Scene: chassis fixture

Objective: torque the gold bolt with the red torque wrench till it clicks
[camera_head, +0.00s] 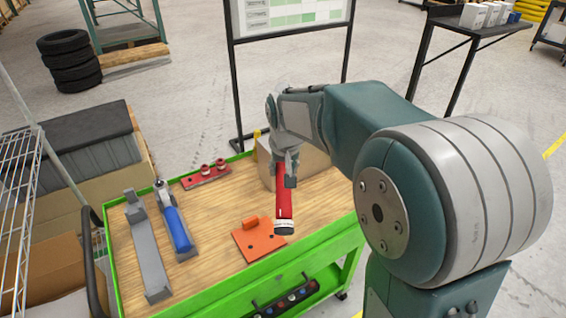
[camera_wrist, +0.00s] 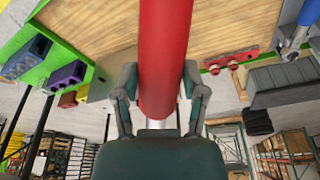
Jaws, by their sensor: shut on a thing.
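The red torque wrench (camera_head: 284,198) is in my gripper (camera_head: 287,172), held above the wooden cart top in the head view. Its dark, rounded end hangs low, near the orange plate. In the wrist view the red shaft (camera_wrist: 165,45) runs up the picture between the two fingers of my gripper (camera_wrist: 162,88), which are shut on it. I cannot make out the gold bolt in either view.
The green cart (camera_head: 297,262) has an orange plate (camera_head: 245,244), a blue-handled wrench (camera_head: 178,230) in a grey holder, an empty grey holder (camera_head: 150,262) and a red bracket (camera_head: 196,181). A wire rack (camera_head: 22,190) stands left.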

